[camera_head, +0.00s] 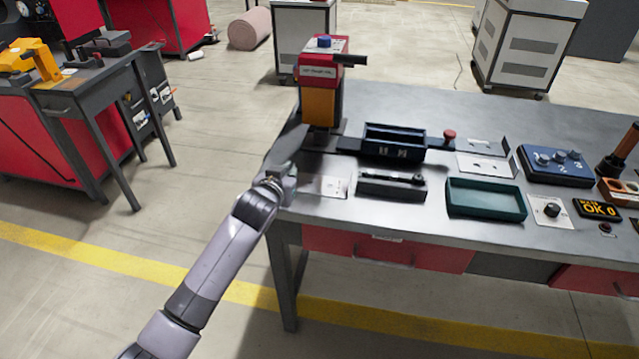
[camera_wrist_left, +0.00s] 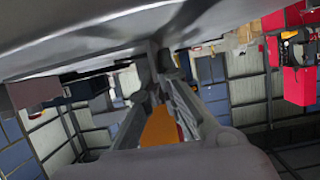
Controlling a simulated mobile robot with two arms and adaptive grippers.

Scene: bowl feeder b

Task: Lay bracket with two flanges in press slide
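My left gripper (camera_head: 291,168) is at the left end of the grey workbench, low and close to the top, in front of the press (camera_head: 318,100), which is red above and orange below. A flat dark-grey shape (camera_head: 286,147) rises beside the gripper; I cannot tell whether it is a held bracket. In the left wrist view the fingers (camera_wrist_left: 158,75) show with orange between them, but their closure is unclear. The dark blue slide tray (camera_head: 394,150) stands right of the press. A pale metal plate (camera_head: 485,166) lies right of it; its flanges are unclear. My right gripper is out of view.
A long grey block (camera_head: 390,188) and a green tray (camera_head: 486,212) lie along the bench front. A red knob (camera_head: 449,134) stands beside the slide tray. A blue button box (camera_head: 555,166) and an "OK 0" display (camera_head: 597,209) are at right.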

